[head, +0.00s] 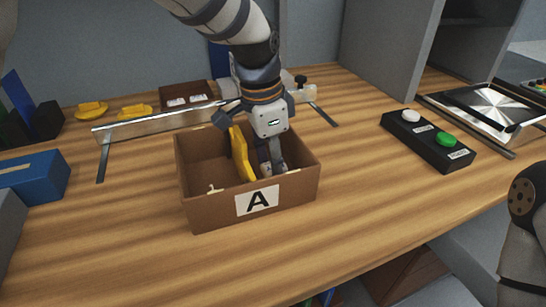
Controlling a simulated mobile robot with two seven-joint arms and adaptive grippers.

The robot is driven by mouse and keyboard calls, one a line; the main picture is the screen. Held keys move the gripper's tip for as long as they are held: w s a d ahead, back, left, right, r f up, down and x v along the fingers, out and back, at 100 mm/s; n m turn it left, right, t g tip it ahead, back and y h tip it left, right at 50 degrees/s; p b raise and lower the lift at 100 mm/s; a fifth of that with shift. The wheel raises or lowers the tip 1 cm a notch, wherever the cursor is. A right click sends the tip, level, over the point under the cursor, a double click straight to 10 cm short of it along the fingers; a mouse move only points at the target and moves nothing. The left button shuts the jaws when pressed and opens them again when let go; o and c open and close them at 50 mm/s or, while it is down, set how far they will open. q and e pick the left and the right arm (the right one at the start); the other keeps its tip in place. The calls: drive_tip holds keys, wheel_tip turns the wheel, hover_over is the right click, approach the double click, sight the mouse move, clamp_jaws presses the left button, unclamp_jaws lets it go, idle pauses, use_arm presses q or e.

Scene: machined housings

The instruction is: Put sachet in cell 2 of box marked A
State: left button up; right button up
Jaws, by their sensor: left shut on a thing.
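The brown box marked A (208,213) stands open on the wooden table. A yellow upright piece (241,158) stands inside it, with space on both sides of it. My left gripper (269,164) reaches down into the box from above, to the right of the yellow piece. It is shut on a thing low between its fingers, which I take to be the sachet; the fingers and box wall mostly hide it. A small pale thing (213,189) shows in the left part of the box. No cell numbers are readable. My right gripper is not in view.
A clear rail on legs (150,127) stands behind the box. Two yellow pieces (92,109) (135,112) and a brown tray (186,91) lie behind it. A blue box (38,178) is at left, a black button panel (428,140) at right. The table's front right is clear.

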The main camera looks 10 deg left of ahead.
sight(265, 168)
use_arm(q)
drive_tip(key=shift+f, duration=0.1)
drive_tip(key=o, duration=0.9)
drive_tip(key=shift+o, duration=0.2)
wheel_tip(265, 168, up, 12)
drive_tip(key=a, duration=0.1)
drive_tip(key=shift+s, duration=0.45)
drive_tip(key=shift+a, duration=0.1)
